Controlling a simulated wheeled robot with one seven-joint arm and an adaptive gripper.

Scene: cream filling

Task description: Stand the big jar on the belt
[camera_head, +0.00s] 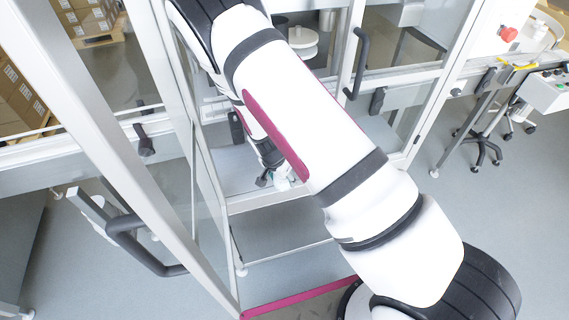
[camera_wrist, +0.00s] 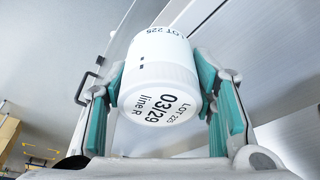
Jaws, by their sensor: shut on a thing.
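The big jar (camera_wrist: 160,78) is white with black print on the end facing the wrist camera, reading "LOT 225", "03/29" and "line R". My gripper (camera_wrist: 162,88) is shut on it, with teal finger pads on its left and right sides. In the head view my gripper (camera_head: 270,162) is small and partly hidden by my arm, inside the open machine enclosure. A small white shape (camera_head: 282,183) below it looks like part of the jar. I cannot make out the belt for certain in either view.
An open glazed door (camera_head: 165,130) with a black handle (camera_head: 140,250) stands left of my arm. The enclosure's right frame has another black handle (camera_head: 357,62). Cardboard boxes (camera_head: 20,95) are at the far left.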

